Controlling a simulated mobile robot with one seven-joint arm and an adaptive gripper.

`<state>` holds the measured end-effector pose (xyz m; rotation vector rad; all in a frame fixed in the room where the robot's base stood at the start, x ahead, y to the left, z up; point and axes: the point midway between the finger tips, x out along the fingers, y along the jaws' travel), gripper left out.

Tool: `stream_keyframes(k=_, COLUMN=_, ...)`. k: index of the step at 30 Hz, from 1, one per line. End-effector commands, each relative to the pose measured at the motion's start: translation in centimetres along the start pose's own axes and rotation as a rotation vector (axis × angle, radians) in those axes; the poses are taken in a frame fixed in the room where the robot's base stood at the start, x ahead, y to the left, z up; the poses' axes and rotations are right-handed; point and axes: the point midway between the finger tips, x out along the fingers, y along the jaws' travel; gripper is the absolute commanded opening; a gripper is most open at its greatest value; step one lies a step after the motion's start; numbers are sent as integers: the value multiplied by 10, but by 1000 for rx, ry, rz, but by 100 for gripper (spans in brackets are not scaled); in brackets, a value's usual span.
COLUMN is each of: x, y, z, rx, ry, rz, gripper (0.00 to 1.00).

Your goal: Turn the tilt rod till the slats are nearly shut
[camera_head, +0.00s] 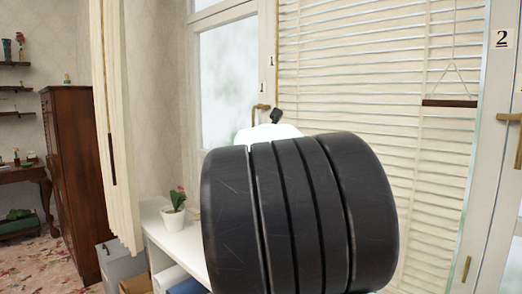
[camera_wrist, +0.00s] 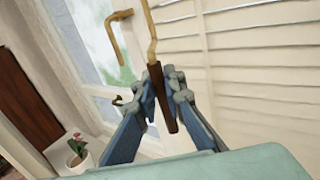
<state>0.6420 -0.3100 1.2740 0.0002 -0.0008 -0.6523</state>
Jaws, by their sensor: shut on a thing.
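The window blind (camera_head: 360,60) has cream slats that lie close together, with thin lines between them. Its slats also show in the wrist view (camera_wrist: 260,75). The tilt rod has a brass upper part (camera_wrist: 150,30) and a dark brown handle (camera_wrist: 158,85). My gripper (camera_wrist: 168,88) has blue-grey fingers closed around this handle. The rod stands slightly tilted in the wrist view, in front of the blind's left edge. In the head view my dark arm covers the rod and most of the gripper; only a small dark tip (camera_head: 275,115) shows above it.
A brass window handle (camera_wrist: 118,32) is left of the rod. A dark bar (camera_head: 450,103) hangs on cords before the blind's right side. A potted plant (camera_head: 174,210) stands on a white shelf (camera_head: 158,232). A cream hanging (camera_head: 112,100) and a brown cabinet (camera_head: 72,170) are at the left.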

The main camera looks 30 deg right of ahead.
Motion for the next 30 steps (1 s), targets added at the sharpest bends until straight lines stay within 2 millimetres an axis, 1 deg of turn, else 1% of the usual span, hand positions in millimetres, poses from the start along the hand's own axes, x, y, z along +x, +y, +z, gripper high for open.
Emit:
stream_keyframes(k=1, x=0, y=-2, z=-4, rx=0, ry=1, rz=4, gripper=0)
stream_keyframes(k=19, x=2, y=-4, z=0, rx=0, ry=2, rz=17, gripper=0)
stream_keyframes(k=20, x=2, y=-4, z=0, rx=0, ry=1, rz=17, gripper=12)
stream_keyframes(k=24, x=2, y=-5, z=0, rx=0, ry=1, rz=16, gripper=27)
stream_keyframes(k=30, x=2, y=-5, z=0, rx=0, ry=1, rz=15, gripper=27)
